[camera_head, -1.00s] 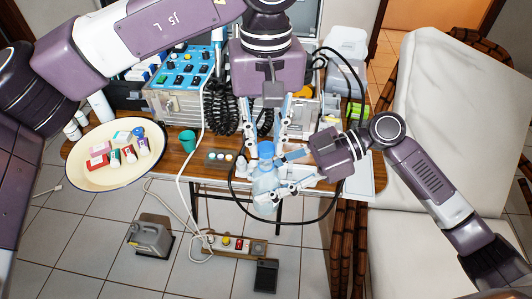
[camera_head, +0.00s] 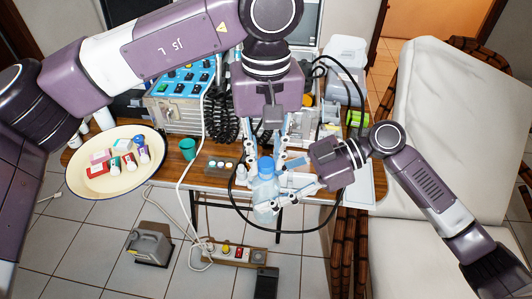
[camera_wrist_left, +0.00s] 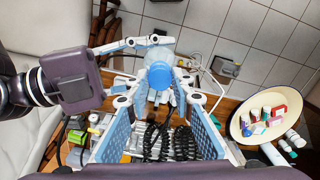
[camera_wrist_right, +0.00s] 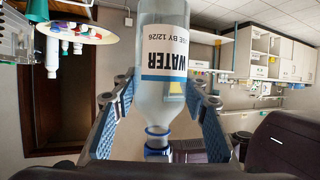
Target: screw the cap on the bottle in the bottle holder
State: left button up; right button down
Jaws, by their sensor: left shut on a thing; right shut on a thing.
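The clear bottle (camera_head: 265,192) stands upright in the head view, just in front of the table's front edge. Its WATER label (camera_wrist_right: 165,60) shows upside down in the right wrist view. My right gripper (camera_head: 291,181) is shut on the bottle's body, with a finger on each side. The blue cap (camera_head: 265,165) is at the bottle's top; it also shows in the left wrist view (camera_wrist_left: 152,72). My left gripper (camera_head: 268,143) comes down from above and is shut on the cap. I cannot tell how tightly the cap sits on the neck. I cannot make out the bottle holder.
A cream tray (camera_head: 85,181) with small bottles and boxes is at the left. A green cup (camera_head: 187,148) stands on the wooden table. Behind are a blue control unit (camera_head: 178,95) and coiled black hoses (camera_head: 220,115). A white dental chair (camera_head: 440,120) is at the right.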

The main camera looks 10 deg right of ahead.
pick_arm(q)
jog(key=shift+f, duration=0.55)
jog(key=m, duration=0.6)
jog(key=shift+m, duration=0.3)
jog(key=m, duration=0.6)
jog(key=o, duration=0.7)
jog(key=shift+c, duration=0.2)
jog(key=shift+r, duration=2.25)
